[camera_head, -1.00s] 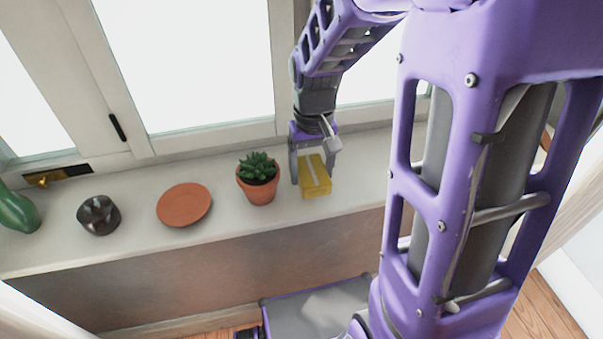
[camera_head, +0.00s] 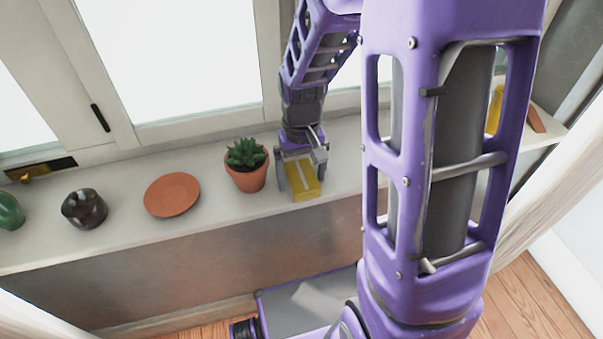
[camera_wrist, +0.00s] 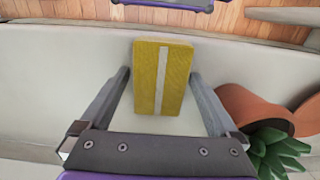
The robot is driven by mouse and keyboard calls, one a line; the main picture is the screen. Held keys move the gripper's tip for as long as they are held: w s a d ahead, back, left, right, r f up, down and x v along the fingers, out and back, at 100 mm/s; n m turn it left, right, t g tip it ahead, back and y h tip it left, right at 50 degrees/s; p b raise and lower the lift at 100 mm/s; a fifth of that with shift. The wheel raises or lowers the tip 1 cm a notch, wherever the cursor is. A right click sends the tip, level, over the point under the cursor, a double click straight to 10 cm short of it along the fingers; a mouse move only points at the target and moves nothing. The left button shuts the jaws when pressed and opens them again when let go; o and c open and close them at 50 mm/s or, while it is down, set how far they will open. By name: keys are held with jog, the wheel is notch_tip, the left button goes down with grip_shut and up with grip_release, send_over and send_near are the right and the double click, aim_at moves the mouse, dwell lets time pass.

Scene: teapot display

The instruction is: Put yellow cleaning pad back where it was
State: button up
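The yellow cleaning pad (camera_head: 304,188) is a flat yellow block with a pale stripe, on the white window sill (camera_head: 110,218) near its front edge, right of the potted plant. In the wrist view the pad (camera_wrist: 150,85) lies between the fingertips, with a visible gap on the left and a narrow one on the right. My gripper (camera_head: 302,180) is open around the pad from above; it also shows in the wrist view (camera_wrist: 160,78). Whether the pad's underside rests fully on the sill is hidden.
The terracotta pot (camera_head: 247,178) with a succulent stands close to my gripper's left. Further left are a terracotta saucer (camera_head: 172,195), a dark pot-like object (camera_head: 84,208) and a green object (camera_head: 10,212). A yellow object (camera_head: 494,108) shows at right behind my arm. The window is behind.

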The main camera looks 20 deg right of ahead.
aim_at(302, 175)
jog(key=shift+r, duration=0.1)
notch_tip(302, 175, up, 12)
jog(key=p, duration=0.3)
dwell(0.3)
jog(key=shift+r, duration=0.1)
